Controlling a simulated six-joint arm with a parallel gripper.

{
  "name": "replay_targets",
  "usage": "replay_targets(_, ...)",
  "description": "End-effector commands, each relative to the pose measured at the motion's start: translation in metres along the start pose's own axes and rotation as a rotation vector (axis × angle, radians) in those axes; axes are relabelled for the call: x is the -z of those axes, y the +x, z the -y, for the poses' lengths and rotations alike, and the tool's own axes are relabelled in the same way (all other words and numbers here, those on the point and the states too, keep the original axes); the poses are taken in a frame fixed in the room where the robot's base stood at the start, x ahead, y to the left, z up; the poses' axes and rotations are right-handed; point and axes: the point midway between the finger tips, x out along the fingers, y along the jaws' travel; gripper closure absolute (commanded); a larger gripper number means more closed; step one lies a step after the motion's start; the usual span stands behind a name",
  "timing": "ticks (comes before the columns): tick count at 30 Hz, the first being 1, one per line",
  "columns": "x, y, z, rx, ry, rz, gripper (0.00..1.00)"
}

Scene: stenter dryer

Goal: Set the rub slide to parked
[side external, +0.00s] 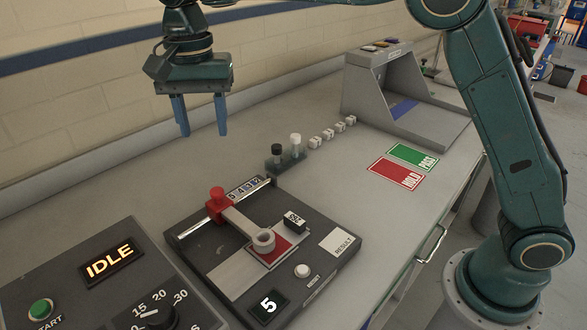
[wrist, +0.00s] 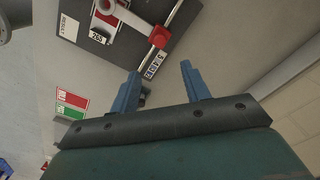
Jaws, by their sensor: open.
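The rub slide is a grey arm with a red knob (side external: 217,199) at its back end and a round ring (side external: 263,240) at its front end. It sits on a dark tester base (side external: 205,247), and the ring lies over a red patch. A scale with numbers (side external: 247,188) runs beside the knob along a metal rail. The red knob also shows in the wrist view (wrist: 159,37). My gripper (side external: 202,132) is open and empty, in the air above and behind the tester. Its two blue fingers show in the wrist view (wrist: 160,85), apart from the knob.
Two small vials (side external: 287,152) stand in a holder behind the tester, with several white cubes (side external: 333,132) in a row. Red HOLD (side external: 397,173) and green PASS (side external: 413,156) cards lie to the right. A control panel (side external: 130,290) reading IDLE is at front left. A grey booth (side external: 390,95) stands behind.

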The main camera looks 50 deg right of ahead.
Motion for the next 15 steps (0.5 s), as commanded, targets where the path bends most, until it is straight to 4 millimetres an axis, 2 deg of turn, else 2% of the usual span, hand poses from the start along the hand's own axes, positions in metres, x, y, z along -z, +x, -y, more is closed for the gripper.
replay_targets(8,0.0,0.021,-0.001,-0.003,0.0,0.001,0.53)
replay_targets(15,0.0,0.056,-0.001,-0.004,-0.001,0.001,0.53)
